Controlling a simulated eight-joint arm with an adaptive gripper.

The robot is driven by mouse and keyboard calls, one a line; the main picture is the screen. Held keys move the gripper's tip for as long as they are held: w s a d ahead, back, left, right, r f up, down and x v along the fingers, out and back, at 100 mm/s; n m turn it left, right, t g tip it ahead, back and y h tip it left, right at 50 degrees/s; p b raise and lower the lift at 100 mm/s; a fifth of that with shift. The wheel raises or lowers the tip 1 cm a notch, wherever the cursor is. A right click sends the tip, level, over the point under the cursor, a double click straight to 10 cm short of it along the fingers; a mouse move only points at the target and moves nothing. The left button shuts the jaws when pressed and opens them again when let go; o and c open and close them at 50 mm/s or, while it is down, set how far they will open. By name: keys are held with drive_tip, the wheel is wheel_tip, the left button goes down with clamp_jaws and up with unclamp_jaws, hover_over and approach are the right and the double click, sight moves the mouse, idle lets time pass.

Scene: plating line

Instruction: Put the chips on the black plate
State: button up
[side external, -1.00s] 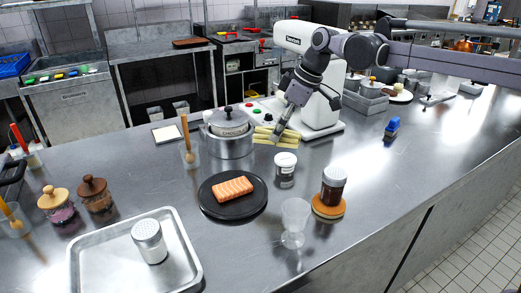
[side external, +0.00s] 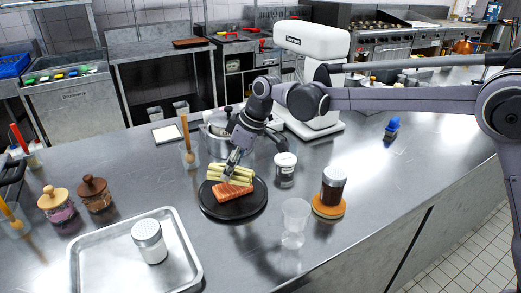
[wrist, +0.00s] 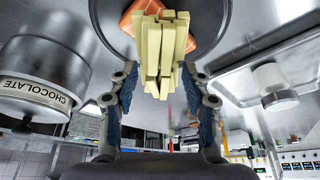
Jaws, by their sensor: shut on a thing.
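The chips (side external: 217,170) are a bundle of pale yellow sticks. My gripper (side external: 235,164) is shut on them and holds them over the back part of the black plate (side external: 246,207). In the wrist view the chips (wrist: 160,48) lie between my two fingers (wrist: 160,82), with the plate (wrist: 222,14) behind them. An orange salmon fillet (side external: 229,190) lies on the plate, partly hidden by the chips. I cannot tell whether the chips touch the plate or the fillet.
A chocolate pot (wrist: 40,75) stands behind the plate. A white-lidded jar (side external: 285,168) and a stemmed glass (side external: 295,218) stand to the plate's right. A dark jar on an orange coaster (side external: 329,210) is farther right. A metal tray (side external: 105,270) lies front left.

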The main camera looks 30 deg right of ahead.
drive_tip(key=shift+f, duration=1.35)
drive_tip(key=shift+f, duration=0.1)
drive_tip(key=o, duration=1.1)
drive_tip(key=shift+o, duration=0.2)
drive_tip(key=v, duration=1.2)
drive_tip(key=s+d+m+t+h, duration=0.15)
drive_tip(key=s+d+m, duration=0.35)
drive_tip(key=s+d, duration=0.75)
drive_tip(key=s+d+f+m+t+h, duration=0.1)
drive_tip(key=s+d+f+m, duration=0.1)
drive_tip(key=s+d+f, duration=0.2)
drive_tip(key=s+d+f+m+t, duration=0.1)
drive_tip(key=s+d+f, duration=0.3)
drive_tip(key=s, duration=0.4)
drive_tip(key=shift+d+m+h, duration=0.15)
drive_tip(key=shift+m+h, duration=0.2)
drive_tip(key=shift+m, duration=0.15)
